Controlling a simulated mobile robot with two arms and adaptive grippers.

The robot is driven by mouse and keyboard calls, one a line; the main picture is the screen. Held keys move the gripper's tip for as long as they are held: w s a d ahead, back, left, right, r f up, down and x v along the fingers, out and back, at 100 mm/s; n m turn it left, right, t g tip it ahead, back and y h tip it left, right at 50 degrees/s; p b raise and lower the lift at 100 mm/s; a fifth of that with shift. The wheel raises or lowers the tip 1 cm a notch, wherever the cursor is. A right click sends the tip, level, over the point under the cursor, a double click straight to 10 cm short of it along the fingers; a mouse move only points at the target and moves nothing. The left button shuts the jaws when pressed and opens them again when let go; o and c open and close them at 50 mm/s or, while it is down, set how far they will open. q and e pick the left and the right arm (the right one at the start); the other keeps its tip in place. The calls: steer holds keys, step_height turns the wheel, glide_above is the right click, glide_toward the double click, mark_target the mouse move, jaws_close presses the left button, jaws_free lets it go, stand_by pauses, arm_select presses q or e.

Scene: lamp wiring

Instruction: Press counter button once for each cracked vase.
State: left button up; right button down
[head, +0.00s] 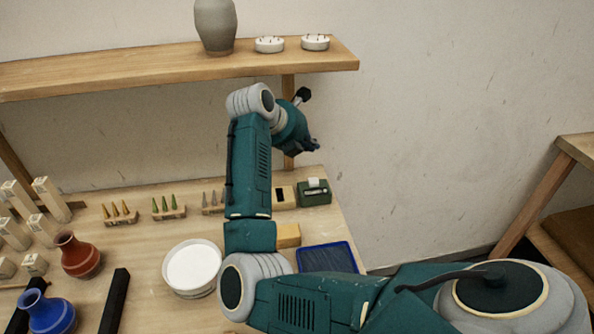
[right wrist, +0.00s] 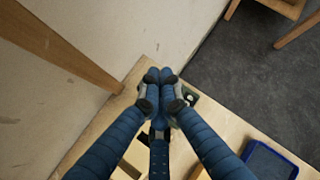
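A grey vase (head: 215,25) stands on the wall shelf. A red-brown vase (head: 80,255) and a blue vase (head: 47,312) stand on the bench at the left. I cannot make out cracks on any of them at this size. A small green box with a pale top (head: 314,192), which looks like the counter, sits at the bench's back right corner. My right gripper (head: 314,145) is above and behind it, apparently apart from it. In the right wrist view its fingertips (right wrist: 159,78) meet with nothing seen between them, and they partly hide the green box (right wrist: 191,97). My left gripper is out of view.
A white bowl (head: 192,268), a blue tray (head: 327,257), a black bar (head: 115,302) and several pale blocks (head: 46,190) are on the bench. Cone holders (head: 168,209) stand along the back. The shelf (head: 150,68) and its post (head: 288,92) are close to my right arm.

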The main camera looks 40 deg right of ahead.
mark_target(312, 182)
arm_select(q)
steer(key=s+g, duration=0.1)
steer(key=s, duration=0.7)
arm_select(e)
steer(key=f, duration=0.1)
steer(key=s+f+b, duration=0.1)
steer(key=f+b, duration=0.1)
steer(key=shift+s+f, duration=0.15)
steer(key=shift+s, duration=0.2)
step_height(312, 182, down, 4)
steer(key=b, duration=0.3)
steer(key=shift+w+f, duration=0.1)
steer(key=shift+f, duration=0.05)
steer(key=shift+a+f, duration=0.1)
steer(key=shift+f, duration=0.1)
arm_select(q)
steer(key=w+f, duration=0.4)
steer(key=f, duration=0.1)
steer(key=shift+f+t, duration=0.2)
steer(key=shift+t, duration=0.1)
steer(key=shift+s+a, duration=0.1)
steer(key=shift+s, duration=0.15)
